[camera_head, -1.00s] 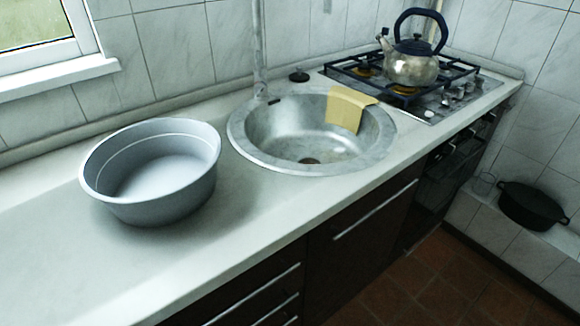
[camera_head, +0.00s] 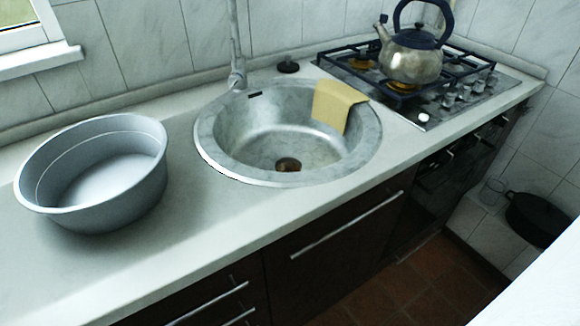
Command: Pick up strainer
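No thing with visible strainer holes shows clearly. A round grey basin (camera_head: 95,205) stands upright on the counter at the left, open at the top and empty; I see no holes in its wall. The round metal sink (camera_head: 225,170) is set into the counter, and a small dark drain piece (camera_head: 288,165) lies at its bottom, too small to tell whether it is a strainer. A small black plug-like item (camera_head: 288,66) lies behind the sink. My gripper is not in view.
A yellow cloth (camera_head: 335,105) hangs over the sink's right rim. A kettle (camera_head: 410,62) stands on the gas hob (camera_head: 432,112). The tap (camera_head: 236,72) rises behind the sink. A black pot (camera_head: 535,215) sits low at the right. The front counter (camera_head: 200,235) is clear.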

